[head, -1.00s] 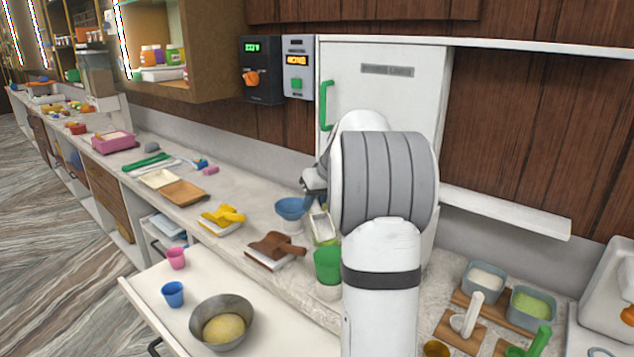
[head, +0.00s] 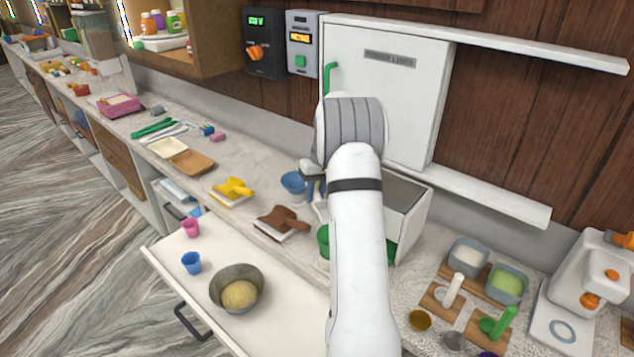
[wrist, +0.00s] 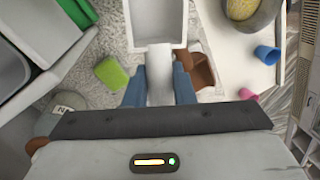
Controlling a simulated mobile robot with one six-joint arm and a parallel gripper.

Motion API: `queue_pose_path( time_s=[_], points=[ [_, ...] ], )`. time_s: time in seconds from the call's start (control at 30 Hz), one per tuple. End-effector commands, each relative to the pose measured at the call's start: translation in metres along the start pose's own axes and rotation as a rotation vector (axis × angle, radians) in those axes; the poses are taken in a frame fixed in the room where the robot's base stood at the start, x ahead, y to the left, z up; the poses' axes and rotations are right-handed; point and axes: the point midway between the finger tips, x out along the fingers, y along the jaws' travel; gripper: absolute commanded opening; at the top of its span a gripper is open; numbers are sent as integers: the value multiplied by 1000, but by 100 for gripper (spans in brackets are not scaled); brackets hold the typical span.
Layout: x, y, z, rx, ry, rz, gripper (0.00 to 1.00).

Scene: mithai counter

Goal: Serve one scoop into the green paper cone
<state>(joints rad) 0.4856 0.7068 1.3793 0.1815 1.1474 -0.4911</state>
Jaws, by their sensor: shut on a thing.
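My gripper (wrist: 158,90) is shut on the handle of a white scoop (wrist: 157,22) in the wrist view. The scoop's pan points away from the wrist; its visible inside is plain white and I cannot make out a load. In the head view my gripper (head: 314,187) is mostly hidden by my arm, above the counter next to a blue bowl. A green cup-like thing (head: 322,241), perhaps the green paper cone, shows only in part beside my arm. I cannot tell if it is upright. A green block-like thing (wrist: 112,73) lies below the gripper in the wrist view.
An open white bin (head: 410,225) stands right of my arm. Brown (head: 283,222) and yellow (head: 233,188) scoops lie on the counter. An open drawer (head: 180,262) holds a metal bowl (head: 237,270) and pink and blue cups. Tubs (head: 468,256) stand at right.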

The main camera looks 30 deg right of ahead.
Motion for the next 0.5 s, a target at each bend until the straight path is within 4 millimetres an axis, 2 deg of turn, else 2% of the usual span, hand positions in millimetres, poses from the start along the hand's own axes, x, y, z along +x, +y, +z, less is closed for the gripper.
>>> queue_pose_path(
  time_s=[0.23, 0.5],
  points=[
    [-5, -1, 0, 0, 3, 0, 0],
    [-38, -7, 0, -1, 3, 0, 0]
  ],
)
